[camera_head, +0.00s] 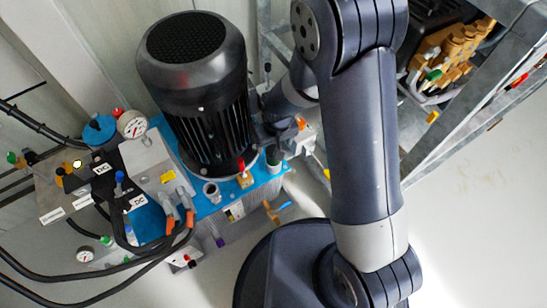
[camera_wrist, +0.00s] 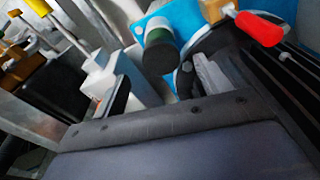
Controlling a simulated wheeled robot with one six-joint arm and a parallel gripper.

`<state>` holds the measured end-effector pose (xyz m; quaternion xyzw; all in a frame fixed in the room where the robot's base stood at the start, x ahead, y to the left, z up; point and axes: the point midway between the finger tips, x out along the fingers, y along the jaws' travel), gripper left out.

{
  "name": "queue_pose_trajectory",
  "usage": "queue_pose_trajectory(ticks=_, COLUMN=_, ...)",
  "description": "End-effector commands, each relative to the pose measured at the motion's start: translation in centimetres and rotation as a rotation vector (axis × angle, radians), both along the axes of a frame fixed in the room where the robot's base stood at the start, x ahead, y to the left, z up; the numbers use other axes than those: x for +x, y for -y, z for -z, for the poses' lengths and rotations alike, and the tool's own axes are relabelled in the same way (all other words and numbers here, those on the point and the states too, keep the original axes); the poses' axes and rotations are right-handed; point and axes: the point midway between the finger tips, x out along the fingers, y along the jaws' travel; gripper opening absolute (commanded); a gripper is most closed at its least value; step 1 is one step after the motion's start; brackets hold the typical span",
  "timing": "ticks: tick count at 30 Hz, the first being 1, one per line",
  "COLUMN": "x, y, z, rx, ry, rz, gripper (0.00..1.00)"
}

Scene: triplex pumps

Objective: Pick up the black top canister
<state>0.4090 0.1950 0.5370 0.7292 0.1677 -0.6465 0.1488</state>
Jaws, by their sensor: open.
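A small canister with a black top and a green band (camera_wrist: 160,52) stands at the upper middle of the wrist view, on a blue surface. A small dark cylinder, which looks like the same canister (camera_head: 273,158), shows in the head view at the right edge of the blue pump base. My gripper (camera_wrist: 162,86) is open in the wrist view. One finger is left of the canister and one is right of it, both lower in the picture. The canister appears just beyond the fingertips, and no contact shows. In the head view my arm hides most of the gripper.
A big black motor (camera_head: 190,60) stands left of the canister on the blue base (camera_head: 147,222). A red-handled valve (camera_wrist: 258,28) is close by at the upper right. A white block (camera_wrist: 98,75) lies left of the canister. Black hoses and gauges crowd the far left.

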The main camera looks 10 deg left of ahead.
Motion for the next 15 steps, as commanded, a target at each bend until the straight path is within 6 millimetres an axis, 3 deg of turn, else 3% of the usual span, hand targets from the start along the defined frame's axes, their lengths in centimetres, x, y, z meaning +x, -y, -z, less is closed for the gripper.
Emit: queue_pose_trajectory(ticks=15, x=0.5, y=-0.4, z=5.7, rx=0.000, ry=-0.001, rz=0.002, gripper=0.72)
